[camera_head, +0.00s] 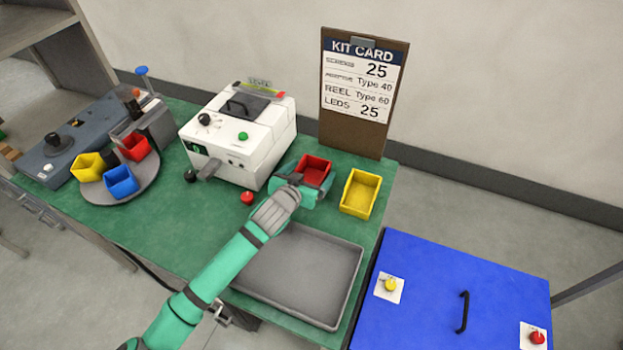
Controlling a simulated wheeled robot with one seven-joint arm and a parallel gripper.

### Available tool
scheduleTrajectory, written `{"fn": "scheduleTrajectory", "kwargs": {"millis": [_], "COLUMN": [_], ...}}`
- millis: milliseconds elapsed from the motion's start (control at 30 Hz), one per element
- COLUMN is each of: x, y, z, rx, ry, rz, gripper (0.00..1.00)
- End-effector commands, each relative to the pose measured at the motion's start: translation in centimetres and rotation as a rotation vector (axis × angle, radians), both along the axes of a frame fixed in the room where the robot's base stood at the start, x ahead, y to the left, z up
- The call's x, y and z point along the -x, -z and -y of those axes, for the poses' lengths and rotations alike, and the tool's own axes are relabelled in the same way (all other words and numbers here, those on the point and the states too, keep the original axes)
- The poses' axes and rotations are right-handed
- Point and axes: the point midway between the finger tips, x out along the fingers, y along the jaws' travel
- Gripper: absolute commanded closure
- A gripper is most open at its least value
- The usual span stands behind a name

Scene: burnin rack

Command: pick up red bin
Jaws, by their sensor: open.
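A small open red bin (315,166) is on the green table, just right of the white machine. My gripper (306,178) is open at this bin, with its teal parts at the bin's near edge and sides. The gripper hides the bin's near side and base. I cannot tell whether the fingers touch it. A second red bin (134,147) sits on a round grey turntable (140,187) at the left, far from my gripper.
A yellow bin (360,193) stands close to the gripper's right. The white machine (240,138) is close on the left. A grey tray (296,278) lies below my arm. A kit card board (363,92) stands behind. A yellow bin (88,166) and blue bin (121,181) share the turntable.

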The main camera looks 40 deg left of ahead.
Motion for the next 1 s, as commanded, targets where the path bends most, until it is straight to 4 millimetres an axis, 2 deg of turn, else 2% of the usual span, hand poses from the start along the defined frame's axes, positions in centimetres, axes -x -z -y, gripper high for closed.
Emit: {"fn": "scheduleTrajectory", "kwargs": {"millis": [200, 400, 767, 1000], "x": [-0.2, -0.2, -0.2, -0.2], "y": [0.0, 0.0, -0.3, -2.6], "z": [0.3, 0.3, 0.3, 0.3], "rx": [0.0, 0.0, 0.0, -0.003], "ry": [0.004, 0.004, 0.004, 0.005], "rz": [0.0, 0.0, 0.0, 0.001], "gripper": [0.12, 0.57, 0.57, 0.57]}}
